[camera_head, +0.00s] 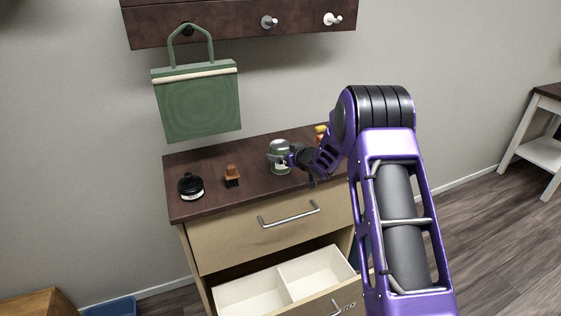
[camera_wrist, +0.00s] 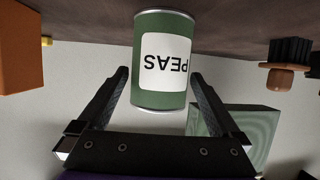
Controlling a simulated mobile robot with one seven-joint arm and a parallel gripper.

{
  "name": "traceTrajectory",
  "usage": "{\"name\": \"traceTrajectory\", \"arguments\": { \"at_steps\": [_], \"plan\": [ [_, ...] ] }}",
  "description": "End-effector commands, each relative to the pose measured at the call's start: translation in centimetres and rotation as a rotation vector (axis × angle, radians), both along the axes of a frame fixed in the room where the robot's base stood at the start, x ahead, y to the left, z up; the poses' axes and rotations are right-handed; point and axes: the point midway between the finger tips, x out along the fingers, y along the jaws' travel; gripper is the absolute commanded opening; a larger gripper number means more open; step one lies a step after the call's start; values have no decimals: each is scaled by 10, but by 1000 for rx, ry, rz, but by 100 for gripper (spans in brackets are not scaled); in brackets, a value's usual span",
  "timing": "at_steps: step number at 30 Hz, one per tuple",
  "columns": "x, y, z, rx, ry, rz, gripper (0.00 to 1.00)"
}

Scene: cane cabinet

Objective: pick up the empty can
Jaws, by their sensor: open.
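The can (camera_head: 279,147) is green with a white label and stands on the dark top of the cabinet (camera_head: 236,206). In the wrist view the can (camera_wrist: 163,95) appears upside down, with "PEAS" on its label. My gripper (camera_wrist: 160,74) is open, with one finger on each side of the can. A narrow gap seems to show at the left finger; whether the right finger touches is unclear. In the head view my gripper (camera_head: 288,158) reaches the can from the right and covers part of it.
A black round container (camera_head: 190,187) and a small brown brush (camera_head: 232,176) stand left of the can. An orange-yellow object (camera_head: 320,131) is behind my arm. A green bag (camera_head: 197,100) hangs from the wall rack (camera_head: 240,20). The lower drawer (camera_head: 283,284) is open.

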Motion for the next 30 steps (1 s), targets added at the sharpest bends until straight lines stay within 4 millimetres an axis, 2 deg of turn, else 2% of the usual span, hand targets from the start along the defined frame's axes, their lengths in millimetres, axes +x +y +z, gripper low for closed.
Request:
{"name": "traceTrajectory", "arguments": {
  "at_steps": [9, 19, 30],
  "plan": [
    [33, 18, -14, -1, -2, 2, 100],
    [37, 20, -16, 0, 0, 0, 100],
    [37, 20, -16, 0, 0, 0, 33]
  ]
}}
